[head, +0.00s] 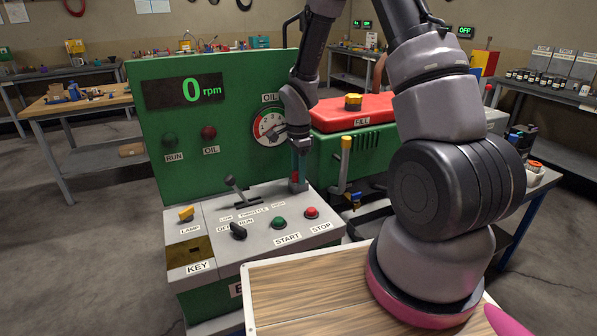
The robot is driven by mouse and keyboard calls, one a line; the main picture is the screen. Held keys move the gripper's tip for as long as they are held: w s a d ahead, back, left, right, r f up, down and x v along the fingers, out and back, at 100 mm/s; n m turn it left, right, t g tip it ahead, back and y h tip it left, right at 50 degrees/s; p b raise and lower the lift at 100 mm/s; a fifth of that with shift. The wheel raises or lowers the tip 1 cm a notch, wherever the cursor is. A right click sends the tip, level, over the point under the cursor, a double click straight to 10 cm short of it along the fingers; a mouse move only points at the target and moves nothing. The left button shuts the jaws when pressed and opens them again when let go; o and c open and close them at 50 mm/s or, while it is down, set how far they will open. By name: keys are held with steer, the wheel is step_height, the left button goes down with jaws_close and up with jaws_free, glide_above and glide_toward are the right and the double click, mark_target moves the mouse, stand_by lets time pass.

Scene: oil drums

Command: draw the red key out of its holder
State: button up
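My gripper (299,182) points down at the back right of the grey control box of the green engine stand, in front of the oil gauge. A small red piece (294,177) shows at its fingers. It may be the red key, but too little of it is visible to be sure. I cannot tell whether the fingers are closed on it. No holder can be made out there; my gripper covers that spot. A brass plate (188,252) with a dark slot, marked KEY, is at the box's front left, apart from my gripper.
A black throttle lever (236,190) stands left of my gripper. A green START button (278,222) and red STOP button (311,212) are in front of it. A dipstick-like yellow handle (346,145) rises to the right. The green panel (150,100) stands behind, reading 0 rpm.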

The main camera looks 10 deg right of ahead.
jaws_close()
steer(key=shift+r, duration=0.95)
stand_by(0.3)
steer(key=shift+r, duration=2.25)
